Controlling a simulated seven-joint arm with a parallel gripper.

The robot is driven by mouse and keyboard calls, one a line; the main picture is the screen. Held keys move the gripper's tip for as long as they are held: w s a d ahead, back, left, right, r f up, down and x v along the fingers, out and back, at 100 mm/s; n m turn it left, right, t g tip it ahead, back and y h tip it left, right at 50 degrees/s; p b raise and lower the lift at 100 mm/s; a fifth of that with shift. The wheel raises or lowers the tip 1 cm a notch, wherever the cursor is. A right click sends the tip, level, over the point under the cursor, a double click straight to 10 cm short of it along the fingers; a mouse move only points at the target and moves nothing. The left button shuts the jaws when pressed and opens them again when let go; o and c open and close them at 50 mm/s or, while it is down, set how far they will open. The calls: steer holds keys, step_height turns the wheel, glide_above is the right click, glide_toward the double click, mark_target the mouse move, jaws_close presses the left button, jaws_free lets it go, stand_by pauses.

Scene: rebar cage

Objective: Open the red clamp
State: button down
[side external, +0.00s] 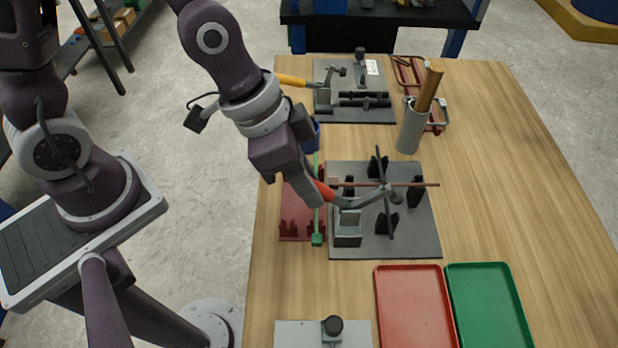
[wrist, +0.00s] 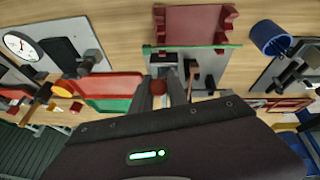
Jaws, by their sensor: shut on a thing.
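The red clamp (side external: 326,191) has a red handle and a grey metal arm (side external: 370,198), mounted on a grey block (side external: 347,230) on the dark fixture plate (side external: 420,235). The arm reaches right toward the place where a rust-brown rod (side external: 415,184) crosses a dark rod (side external: 388,222). My gripper (side external: 314,192) is at the left end of the red handle and is shut on it. In the wrist view, the red handle end (wrist: 158,87) shows between my fingers (wrist: 166,92). The fingers partly hide the handle.
A dark red rack (side external: 290,225) and a green bar (side external: 317,238) stand just left of the plate. Behind is another plate with an orange-handled clamp (side external: 292,80). A grey cup (side external: 408,135) holds a wooden handle. Red (side external: 415,310) and green (side external: 490,310) trays lie in front.

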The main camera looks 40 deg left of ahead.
steer(key=c, duration=1.3)
jaws_free()
step_height(320, 180, up, 9)
steer(key=shift+w+r, duration=0.1)
steer(key=shift+r, duration=0.4)
